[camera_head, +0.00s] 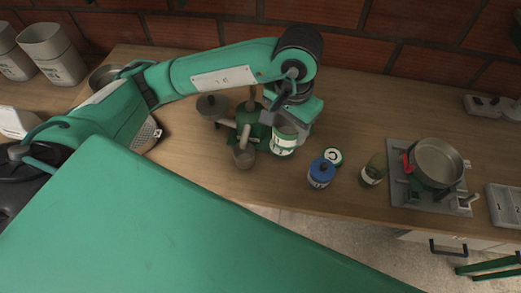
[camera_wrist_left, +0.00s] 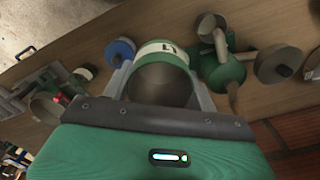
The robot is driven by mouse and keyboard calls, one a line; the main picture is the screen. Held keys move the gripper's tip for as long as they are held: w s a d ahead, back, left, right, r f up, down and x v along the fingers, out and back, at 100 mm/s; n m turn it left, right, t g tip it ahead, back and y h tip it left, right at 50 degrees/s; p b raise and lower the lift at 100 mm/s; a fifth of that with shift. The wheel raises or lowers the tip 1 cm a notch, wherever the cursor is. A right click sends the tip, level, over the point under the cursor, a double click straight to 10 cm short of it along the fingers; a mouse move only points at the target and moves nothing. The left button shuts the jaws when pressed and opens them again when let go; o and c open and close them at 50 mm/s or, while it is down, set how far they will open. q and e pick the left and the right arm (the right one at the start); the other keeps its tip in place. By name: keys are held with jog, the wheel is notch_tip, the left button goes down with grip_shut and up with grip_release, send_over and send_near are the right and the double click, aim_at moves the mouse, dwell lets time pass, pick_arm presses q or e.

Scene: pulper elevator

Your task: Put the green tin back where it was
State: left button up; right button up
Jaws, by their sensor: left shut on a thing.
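My left gripper (camera_head: 288,122) is shut on a green tin (camera_head: 283,141) with a white label band. The left wrist view shows this tin (camera_wrist_left: 165,50) between the two fingers, with a dark mark on its label. In the head view it is just right of the green pulper (camera_head: 250,122); I cannot tell whether it touches the counter. My right gripper is not in view.
A green glass jar (camera_head: 374,170) stands left of a burner plate (camera_head: 404,197) with a metal pan (camera_head: 438,160). A small cup (camera_head: 243,157) is at the pulper's front. The wooden counter (camera_head: 350,110) is clear behind the tins. A brick wall (camera_head: 400,55) closes the back.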

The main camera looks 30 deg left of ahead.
pick_arm(q)
jog(key=shift+s+f, duration=0.15)
jog(key=shift+f, duration=0.15)
notch_tip(320, 180, down, 14)
jog(key=p, duration=0.3)
jog(key=shift+f, duration=0.8)
notch_tip(320, 180, down, 3)
jog(key=shift+f+p, duration=0.1)
jog(key=shift+p, duration=0.55)
jog(key=shift+f, duration=0.2)
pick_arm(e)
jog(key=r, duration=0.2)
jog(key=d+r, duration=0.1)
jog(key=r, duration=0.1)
pick_arm(q)
jog(key=shift+f, duration=0.1)
